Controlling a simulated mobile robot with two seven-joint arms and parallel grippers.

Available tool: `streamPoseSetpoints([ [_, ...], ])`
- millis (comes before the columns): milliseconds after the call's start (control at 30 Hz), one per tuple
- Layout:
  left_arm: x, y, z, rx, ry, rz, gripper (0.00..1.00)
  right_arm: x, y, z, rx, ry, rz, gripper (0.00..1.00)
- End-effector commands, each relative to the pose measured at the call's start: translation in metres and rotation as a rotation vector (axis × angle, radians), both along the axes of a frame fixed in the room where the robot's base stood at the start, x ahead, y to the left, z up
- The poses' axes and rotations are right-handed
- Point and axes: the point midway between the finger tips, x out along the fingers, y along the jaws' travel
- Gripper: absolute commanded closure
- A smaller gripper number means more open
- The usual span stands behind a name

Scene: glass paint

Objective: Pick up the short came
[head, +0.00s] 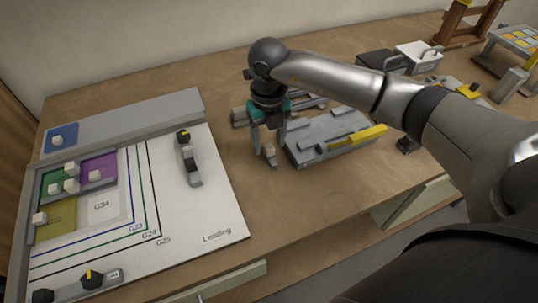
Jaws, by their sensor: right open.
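My right gripper (264,154) points down over the bench, between the white leading board (215,215) and the grey tool tray (305,157). Its jaws are open and I see nothing held between them. Grey strips (240,117) lie behind the gripper and are partly hidden by it. I cannot tell which of them is the short came. On the tray lie grey bars and a yellow-handled tool (359,136). My left gripper is not in view.
On the board are coloured glass panes, such as a purple one (105,165), with small pale blocks. A black box (380,62) and a white box (418,57) stand behind. Bare bench lies in front of the tray.

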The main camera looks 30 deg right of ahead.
Motion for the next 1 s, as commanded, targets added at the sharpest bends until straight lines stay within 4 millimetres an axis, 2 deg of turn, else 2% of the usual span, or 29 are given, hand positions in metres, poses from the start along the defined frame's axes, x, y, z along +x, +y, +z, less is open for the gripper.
streamPoseSetpoints([
  [100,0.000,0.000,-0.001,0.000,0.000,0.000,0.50,-0.001,0.000,-0.019,0.001,0.002,0.001,0.38],
  [200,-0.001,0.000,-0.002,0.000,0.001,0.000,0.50,-0.001,0.000,-0.028,0.000,0.002,0.001,0.38],
  [467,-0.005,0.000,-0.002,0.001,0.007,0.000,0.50,-0.001,0.000,-0.030,0.000,-0.001,0.001,0.38],
  [1000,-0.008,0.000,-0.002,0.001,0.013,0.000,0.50,0.000,0.000,-0.029,0.000,-0.001,0.001,0.98],
])
